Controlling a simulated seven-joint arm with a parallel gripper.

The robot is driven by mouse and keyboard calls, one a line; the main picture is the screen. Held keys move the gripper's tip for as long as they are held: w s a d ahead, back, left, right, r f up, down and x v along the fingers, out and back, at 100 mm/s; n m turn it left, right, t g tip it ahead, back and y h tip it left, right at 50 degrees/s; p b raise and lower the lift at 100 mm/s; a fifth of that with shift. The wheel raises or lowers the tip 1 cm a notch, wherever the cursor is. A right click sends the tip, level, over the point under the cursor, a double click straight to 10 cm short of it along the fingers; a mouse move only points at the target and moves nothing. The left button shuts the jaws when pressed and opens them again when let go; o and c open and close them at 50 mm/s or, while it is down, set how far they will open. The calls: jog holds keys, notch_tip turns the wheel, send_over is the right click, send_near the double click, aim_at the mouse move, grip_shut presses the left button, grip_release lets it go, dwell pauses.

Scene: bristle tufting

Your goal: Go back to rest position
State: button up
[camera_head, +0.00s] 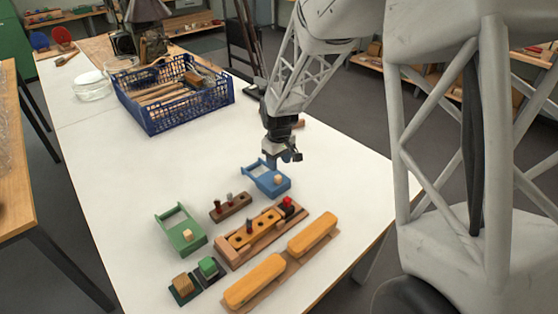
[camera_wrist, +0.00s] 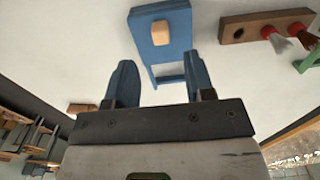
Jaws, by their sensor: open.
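My gripper (camera_head: 273,160) hangs above the white table, just behind the blue tray-like holder (camera_head: 269,178). In the wrist view my gripper (camera_wrist: 161,84) has its two blue fingers spread apart with nothing held between them. The blue holder (camera_wrist: 164,52) lies ahead of the fingertips, with a small wooden block (camera_wrist: 161,32) on it. The fingers look apart from the holder, though the exact height is hard to tell.
A green holder (camera_head: 181,237), a dark brown block with pegs (camera_head: 236,206), a wooden fixture (camera_head: 232,256) and orange brush bodies (camera_head: 313,234) lie in front. A blue crate (camera_head: 161,126) stands behind left. Bare white table (camera_head: 110,170) lies at left.

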jog(key=shift+r, duration=0.1)
jog(key=s+d+r+m+t, duration=0.1)
jog(key=s+d+r+m, duration=0.2)
jog(key=s+d+r, duration=0.8)
jog(key=s+d+r+m+t, duration=0.1)
jog(key=s+d+r+m, duration=0.2)
jog(key=s+d+r, duration=0.75)
jog(key=s+d+m, duration=0.1)
jog(key=s+m, duration=0.2)
jog(key=s, duration=1.3)
jog(key=shift+f+t, duration=0.25)
jog(key=shift+t, duration=0.05)
jog(key=shift+d, duration=0.1)
